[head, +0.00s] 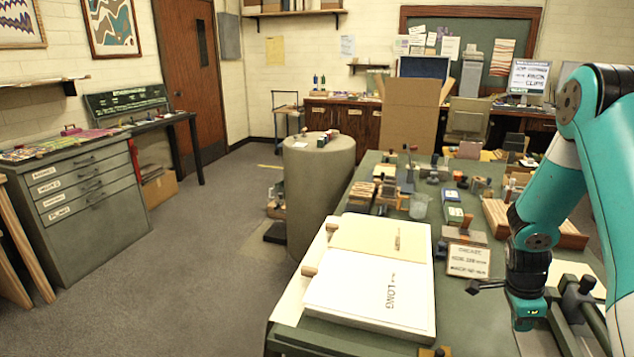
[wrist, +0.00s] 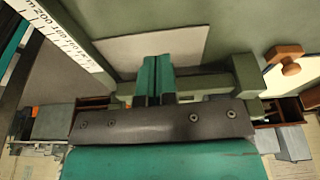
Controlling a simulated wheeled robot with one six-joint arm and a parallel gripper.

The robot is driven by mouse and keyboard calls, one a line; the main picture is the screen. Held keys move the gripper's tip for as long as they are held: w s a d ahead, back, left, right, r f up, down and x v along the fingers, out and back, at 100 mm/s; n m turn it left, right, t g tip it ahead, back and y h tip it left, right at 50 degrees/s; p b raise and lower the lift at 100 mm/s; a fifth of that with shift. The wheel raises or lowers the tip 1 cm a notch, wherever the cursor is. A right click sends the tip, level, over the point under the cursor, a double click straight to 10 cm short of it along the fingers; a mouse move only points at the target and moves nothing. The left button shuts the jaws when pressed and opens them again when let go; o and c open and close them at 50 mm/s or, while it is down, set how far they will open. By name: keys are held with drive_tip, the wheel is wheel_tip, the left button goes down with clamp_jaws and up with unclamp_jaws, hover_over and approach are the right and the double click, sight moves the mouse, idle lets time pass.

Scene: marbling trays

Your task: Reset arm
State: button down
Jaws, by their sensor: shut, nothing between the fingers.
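My gripper (wrist: 157,82) shows in the wrist view as two teal fingers side by side, shut with nothing between them. In the head view, my teal arm comes in from the right edge and bends down to its end (head: 527,312) above the right front of the green table (head: 455,315). The fingertips are too small to make out there. In the wrist view, the fingers lie in front of a pale sheet (wrist: 150,46) and a green bar; I cannot tell if they touch either.
A small sign (head: 468,262) and a clear cup (head: 418,207) stand behind. A dark-knobbed frame (head: 577,300) is close to the arm's right. The floor (head: 190,270) at left is open.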

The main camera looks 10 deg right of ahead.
drive_tip(key=w+a+r+n+t+y, duration=0.1)
drive_tip(key=a+r+n+y, duration=0.1)
drive_tip(key=a+r+n, duration=0.8)
drive_tip(key=w+a+r+n+t+y, duration=0.15)
drive_tip(key=a+r+n, duration=0.45)
drive_tip(key=a, duration=0.8)
drive_tip(key=s+a+r+n+y, duration=0.1)
drive_tip(key=s+a+r+n, duration=0.4)
drive_tip(key=s+a+n, duration=0.2)
drive_tip(key=s+a+r+n+g+y, duration=0.1)
drive_tip(key=s+a+r+n+y, duration=0.1)
drive_tip(key=s+a+r+n, duration=0.3)
drive_tip(key=s+a+n, duration=0.3)
drive_tip(key=s, duration=0.1)
drive_tip(key=shift+a+r, duration=0.25)
drive_tip(key=shift+a, duration=0.05)
